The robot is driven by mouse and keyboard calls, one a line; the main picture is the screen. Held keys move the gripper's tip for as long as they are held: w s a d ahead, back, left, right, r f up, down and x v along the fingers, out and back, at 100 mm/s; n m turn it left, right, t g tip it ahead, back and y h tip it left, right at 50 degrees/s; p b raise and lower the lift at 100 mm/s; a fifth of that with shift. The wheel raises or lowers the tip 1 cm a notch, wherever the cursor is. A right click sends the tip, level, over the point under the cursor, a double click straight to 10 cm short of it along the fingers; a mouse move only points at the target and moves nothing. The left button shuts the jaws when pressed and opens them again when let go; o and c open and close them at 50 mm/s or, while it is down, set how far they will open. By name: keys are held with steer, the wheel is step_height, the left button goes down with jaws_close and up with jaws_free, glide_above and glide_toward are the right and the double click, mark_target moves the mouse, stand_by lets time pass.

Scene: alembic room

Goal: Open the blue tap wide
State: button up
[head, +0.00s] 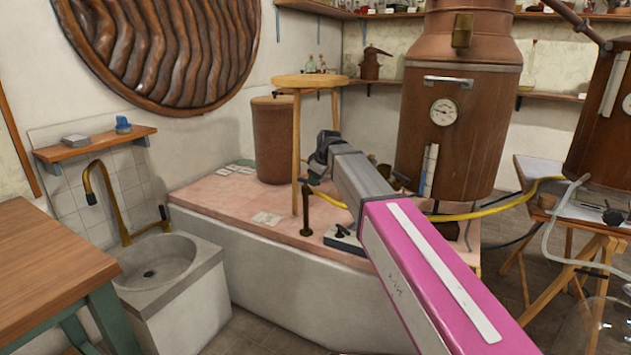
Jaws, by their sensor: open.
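My arm reaches from the lower right toward the pink-topped bench, and my gripper (313,178) is at its far end. The gripper is small and dark here; I see nothing held in it. It appears in front of the wooden stool's legs, above a dark brown standpipe (306,212) with a yellow hose at its top. I cannot clearly make out a blue tap; one near the gripper may be hidden by the arm. A brass spout (108,200) with a dark bluish end stands at the sink, with a small dark handle (162,212) to its right.
The pink bench top (225,205) bears a brown drum (273,140) and a wooden stool (310,82). A large copper still (455,130) stands behind my arm. The stone sink (165,265) and a wooden table (45,260) are at left. Yellow hose (490,208) runs rightward.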

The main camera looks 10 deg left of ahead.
steer(key=shift+w+a+f, duration=0.2)
steer(key=shift+f, duration=0.4)
jaws_close()
steer(key=shift+s, duration=0.15)
steer(key=shift+s+a+m+t+h, duration=0.1)
steer(key=shift+s+a+m+h, duration=0.6)
steer(key=shift+m, duration=2)
steer(key=shift+s+a+m+t+h, duration=0.1)
steer(key=shift+a+m+h, duration=1.2)
steer(key=shift+m, duration=1.4)
steer(key=shift+s+a+m+t+h, duration=0.1)
steer(key=shift+s+a+m+h, duration=0.25)
steer(key=shift+a+m+h, duration=1.5)
steer(key=shift+d+m+y, duration=0.55)
steer(key=shift+d+m, duration=0.5)
steer(key=shift+d, duration=0.1)
